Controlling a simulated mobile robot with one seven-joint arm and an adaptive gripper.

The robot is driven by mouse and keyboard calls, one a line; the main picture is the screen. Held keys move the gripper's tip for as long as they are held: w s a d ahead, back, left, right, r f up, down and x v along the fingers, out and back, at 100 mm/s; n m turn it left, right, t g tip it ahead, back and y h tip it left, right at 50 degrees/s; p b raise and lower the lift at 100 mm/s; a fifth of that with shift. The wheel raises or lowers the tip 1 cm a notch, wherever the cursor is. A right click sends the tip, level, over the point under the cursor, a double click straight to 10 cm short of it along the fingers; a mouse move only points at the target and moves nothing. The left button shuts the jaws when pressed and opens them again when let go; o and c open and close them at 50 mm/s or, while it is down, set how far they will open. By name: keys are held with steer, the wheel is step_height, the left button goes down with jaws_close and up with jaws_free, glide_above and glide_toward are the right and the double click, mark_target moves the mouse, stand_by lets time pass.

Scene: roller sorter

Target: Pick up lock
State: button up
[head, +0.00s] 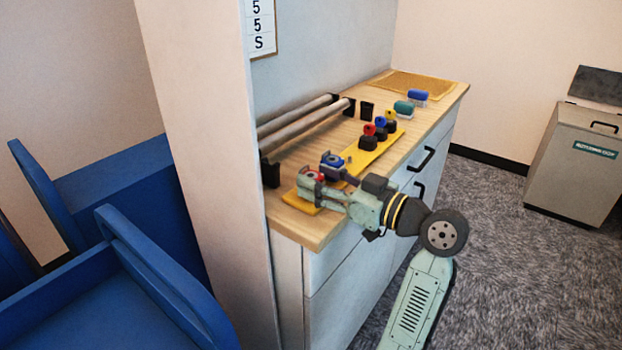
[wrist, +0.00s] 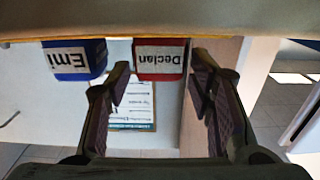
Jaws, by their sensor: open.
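A red lock with a white label reading "Declan" (wrist: 160,76) shows upside down in the wrist view. A blue lock labelled "Emi" (wrist: 75,74) is beside it, to its left. In the head view the red lock (head: 317,174) is mostly hidden by my gripper (head: 309,182), at the near end of the yellow strip. The blue lock (head: 332,159) is just beyond it. My gripper, also in the wrist view (wrist: 160,84), is open, with one finger on each side of the red lock. I cannot tell whether they touch it.
Metal rollers (head: 305,122) run along the wall side. A partition (head: 205,150) stands left, and a grey bin (head: 570,160) at right.

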steer(key=shift+x, duration=1.25)
steer(key=shift+c, duration=0.3)
steer(key=c, duration=1)
